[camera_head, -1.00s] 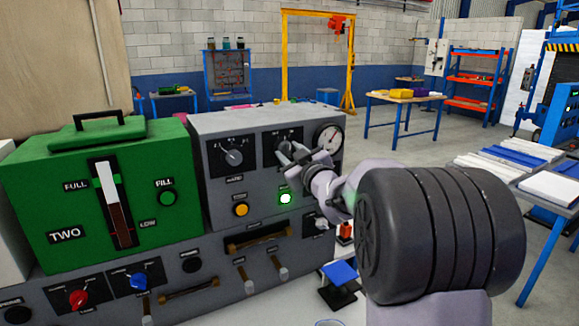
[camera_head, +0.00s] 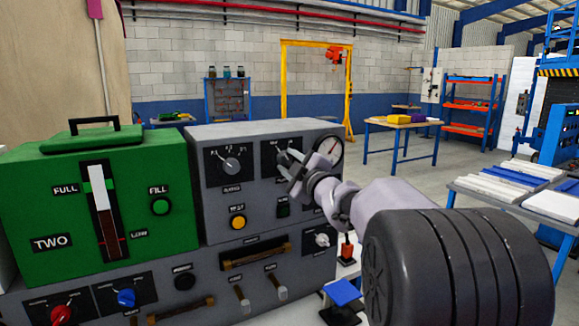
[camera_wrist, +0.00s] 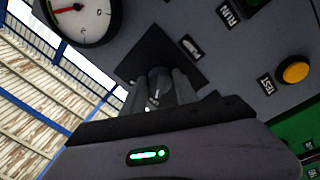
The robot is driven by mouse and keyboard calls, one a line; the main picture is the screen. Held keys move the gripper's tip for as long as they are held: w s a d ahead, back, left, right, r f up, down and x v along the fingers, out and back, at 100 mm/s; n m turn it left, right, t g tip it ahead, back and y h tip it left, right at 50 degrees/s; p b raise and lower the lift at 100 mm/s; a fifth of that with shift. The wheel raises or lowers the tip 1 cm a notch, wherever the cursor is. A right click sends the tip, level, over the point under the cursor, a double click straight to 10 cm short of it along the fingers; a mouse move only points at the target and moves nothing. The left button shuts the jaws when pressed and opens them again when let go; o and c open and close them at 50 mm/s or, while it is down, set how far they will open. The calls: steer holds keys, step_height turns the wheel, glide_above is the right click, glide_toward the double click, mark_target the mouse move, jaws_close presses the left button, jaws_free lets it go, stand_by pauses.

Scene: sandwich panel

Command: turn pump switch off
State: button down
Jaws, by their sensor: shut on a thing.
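The grey panel box (camera_head: 265,190) carries a dark plate (camera_head: 268,160) with a rotary switch that I take to be the pump switch. My gripper (camera_head: 291,168) reaches in from the right and is shut on this switch. In the wrist view, the fingers (camera_wrist: 160,92) close around the dark switch knob against its black plate (camera_wrist: 150,50). The fingers hide most of the knob, so its pointer position is hard to read. The run light (camera_head: 283,209) below the switch is dark.
A round gauge (camera_head: 329,151) sits right of the switch, close to my gripper. Left of it are another rotary knob (camera_head: 232,166) and a yellow test button (camera_head: 238,222). A green tank box (camera_head: 60,200) stands at the left. Handles and toggles line the lower panel.

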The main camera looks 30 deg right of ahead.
stand_by(0.4)
steer(key=c, duration=0.9)
jaws_free()
steer(key=shift+c, duration=0.2)
steer(key=s+f+p, duration=0.1)
steer(key=s+p, duration=0.1)
steer(key=s, duration=1.5)
steer(key=shift+s+p, duration=0.2)
steer(key=shift+p, duration=0.2)
steer(key=shift+f, duration=0.1)
